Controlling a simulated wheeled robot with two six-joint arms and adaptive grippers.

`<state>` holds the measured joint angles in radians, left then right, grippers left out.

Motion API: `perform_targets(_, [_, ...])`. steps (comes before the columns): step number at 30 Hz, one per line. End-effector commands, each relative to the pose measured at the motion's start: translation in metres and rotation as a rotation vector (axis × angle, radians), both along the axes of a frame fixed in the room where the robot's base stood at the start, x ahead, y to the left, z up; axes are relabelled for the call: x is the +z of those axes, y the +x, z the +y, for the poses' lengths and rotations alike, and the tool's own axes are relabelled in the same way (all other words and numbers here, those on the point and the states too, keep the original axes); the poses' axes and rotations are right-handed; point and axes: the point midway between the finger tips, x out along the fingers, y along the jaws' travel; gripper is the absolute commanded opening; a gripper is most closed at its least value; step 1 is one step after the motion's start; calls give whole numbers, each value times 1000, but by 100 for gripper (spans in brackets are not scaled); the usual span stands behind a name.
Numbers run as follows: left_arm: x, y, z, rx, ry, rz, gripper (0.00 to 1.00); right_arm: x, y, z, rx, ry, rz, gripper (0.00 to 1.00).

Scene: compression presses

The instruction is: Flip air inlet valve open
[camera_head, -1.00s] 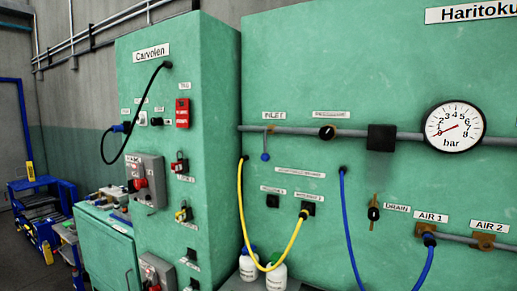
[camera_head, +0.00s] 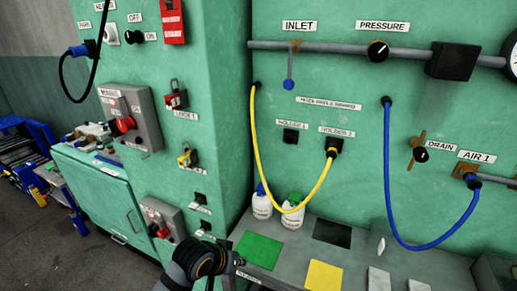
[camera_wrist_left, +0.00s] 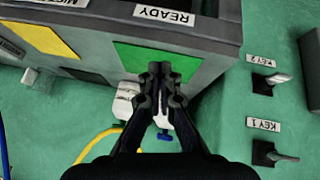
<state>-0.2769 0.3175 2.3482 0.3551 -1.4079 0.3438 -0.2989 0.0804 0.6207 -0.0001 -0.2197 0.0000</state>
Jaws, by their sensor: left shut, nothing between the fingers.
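The air inlet valve (camera_head: 290,70) is a thin lever with a blue tip, hanging straight down from the grey pipe below the INLET label (camera_head: 300,26) in the head view. My left gripper (camera_head: 238,262) is at the bottom of the head view, low and to the left of the valve and well apart from it. In the left wrist view the gripper (camera_wrist_left: 161,72) has its black fingers together with nothing between them, in front of a ledge with a green square (camera_wrist_left: 150,60). The valve does not show in the wrist view. My right gripper is out of view.
A yellow hose (camera_head: 259,150) hangs just below and left of the valve, and a blue hose (camera_head: 389,170) hangs to its right. Two white bottles (camera_head: 262,206) stand by the ledge (camera_head: 370,262). The green cabinet (camera_head: 215,110) juts out at left.

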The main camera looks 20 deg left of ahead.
Motion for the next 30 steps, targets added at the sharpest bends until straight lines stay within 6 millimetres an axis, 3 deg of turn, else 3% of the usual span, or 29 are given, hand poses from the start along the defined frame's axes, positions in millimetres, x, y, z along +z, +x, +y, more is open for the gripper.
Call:
perform_targets(1, [17, 22, 0, 16, -48, -42, 0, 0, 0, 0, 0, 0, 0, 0])
perform_targets(5, [67, 69, -5, 69, -224, -128, 0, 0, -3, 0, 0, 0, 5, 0])
perform_targets(8, [120, 104, -5, 113, -389, -189, 0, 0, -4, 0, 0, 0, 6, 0])
perform_targets(11, [190, 135, 1, 165, -587, -238, 0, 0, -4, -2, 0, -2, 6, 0])
perform_targets(12, [223, 145, 5, 184, -676, -254, 0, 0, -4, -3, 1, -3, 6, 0])
perform_targets(15, [304, 158, 17, 228, -897, -277, 0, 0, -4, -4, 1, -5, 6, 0])
perform_targets(18, [371, 159, 29, 253, -1079, -281, 0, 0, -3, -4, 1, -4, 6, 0])
perform_targets(21, [421, 154, 39, 264, -1214, -277, 0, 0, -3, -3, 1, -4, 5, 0])
perform_targets(25, [456, 148, 46, 269, -1315, -266, 0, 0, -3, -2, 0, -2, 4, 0])
perform_targets(30, [466, 145, 48, 269, -1347, -260, 0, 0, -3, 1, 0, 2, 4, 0])
